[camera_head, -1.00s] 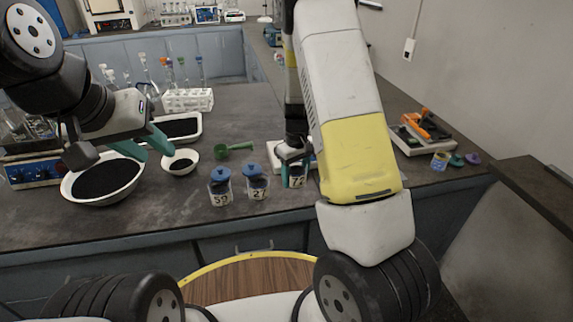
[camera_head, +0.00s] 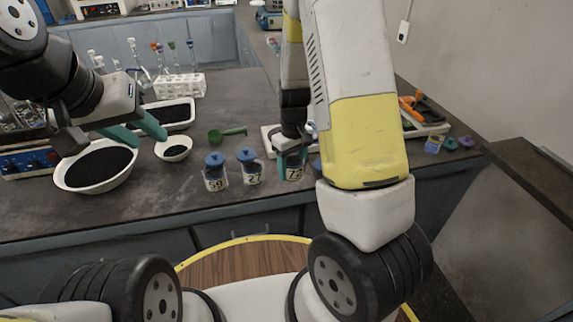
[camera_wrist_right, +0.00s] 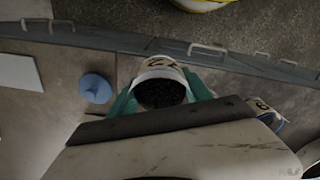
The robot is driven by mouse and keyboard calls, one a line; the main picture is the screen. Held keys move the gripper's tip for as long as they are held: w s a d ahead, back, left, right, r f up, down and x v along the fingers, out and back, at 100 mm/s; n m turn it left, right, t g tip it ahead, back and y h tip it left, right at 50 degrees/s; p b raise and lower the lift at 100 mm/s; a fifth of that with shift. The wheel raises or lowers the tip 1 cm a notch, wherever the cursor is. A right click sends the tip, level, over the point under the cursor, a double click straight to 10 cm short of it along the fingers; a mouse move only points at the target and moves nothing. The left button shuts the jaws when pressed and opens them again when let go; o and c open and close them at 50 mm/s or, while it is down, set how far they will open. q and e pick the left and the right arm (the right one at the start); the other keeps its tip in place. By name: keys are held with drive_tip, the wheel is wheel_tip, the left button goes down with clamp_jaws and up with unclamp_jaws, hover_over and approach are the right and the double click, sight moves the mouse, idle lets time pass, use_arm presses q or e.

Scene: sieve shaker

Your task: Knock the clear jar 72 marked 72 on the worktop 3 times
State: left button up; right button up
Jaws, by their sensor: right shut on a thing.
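Clear jar 72 (camera_head: 292,173), with a label reading 72, is upright between the teal fingers of my right gripper (camera_head: 291,160). The fingers are shut on its sides. In the right wrist view the jar (camera_wrist_right: 162,88) is open at the top and holds black grains, with a finger on each side. I cannot tell whether its base touches the worktop (camera_head: 235,110). A blue lid (camera_wrist_right: 95,88) lies apart from it in the right wrist view. My left gripper (camera_head: 139,136) is empty, with its fingers apart, by the large bowl.
Blue-lidded jars 59 (camera_head: 215,172) and 27 (camera_head: 250,167) stand left of jar 72. A green scoop (camera_head: 228,134), a small bowl (camera_head: 174,149) and a large bowl (camera_head: 97,166) of black grains lie further left. A tube rack (camera_head: 180,86) stands behind.

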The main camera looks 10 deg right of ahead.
sight(290, 159)
drive_tip(key=w, duration=0.6)
drive_tip(key=shift+w+d+r, duration=0.2)
drive_tip(key=shift+w+d, duration=0.15)
drive_tip(key=shift+f, duration=1.4)
wheel_tip(290, 159, down, 4)
drive_tip(key=shift+r, duration=0.15)
drive_tip(key=shift+s+f, duration=0.2)
drive_tip(key=shift+f, duration=0.1)
clamp_jaws()
drive_tip(key=shift+r, duration=0.1)
drive_tip(key=shift+w+r, duration=0.15)
drive_tip(key=shift+r, duration=0.85)
drive_tip(key=shift+w+r, duration=0.1)
drive_tip(key=shift+r, duration=0.85)
drive_tip(key=shift+f, duration=0.1)
